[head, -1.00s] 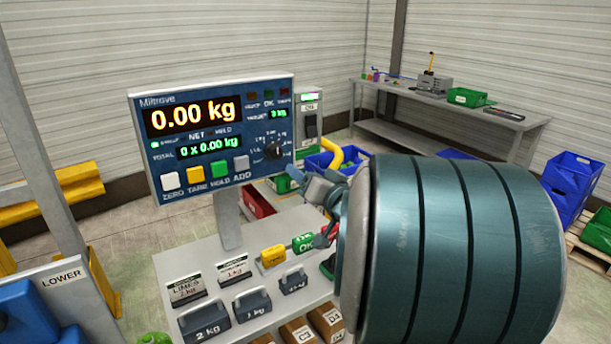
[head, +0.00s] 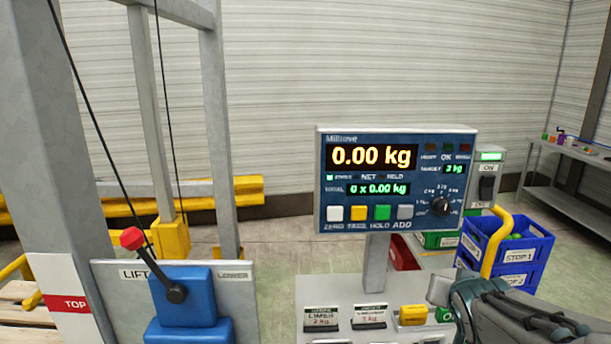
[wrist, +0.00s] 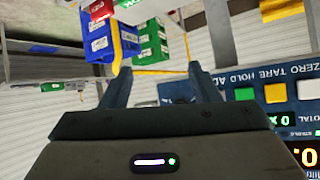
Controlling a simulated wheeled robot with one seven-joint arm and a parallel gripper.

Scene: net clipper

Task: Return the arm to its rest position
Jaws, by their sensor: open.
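My gripper (wrist: 157,88) shows in the wrist view with its two fingers apart and nothing between them. In the head view my arm comes in at the lower right. My gripper (head: 450,290) is there, to the right of the scale's post and below the scale display (head: 395,180); its fingertips are hard to make out. The display reads 0.00 kg and a total of 0 x 0.00 kg. In the wrist view the display panel (wrist: 262,120) appears upside down at the right, close beside the gripper.
Blue crates (head: 515,245) stand at the right behind my arm, by a yellow curved bar (head: 497,240). A lift lever with a red knob (head: 132,238) is at the left. Small labelled cards (head: 369,317) and a yellow block (head: 413,315) sit on the counter below the display.

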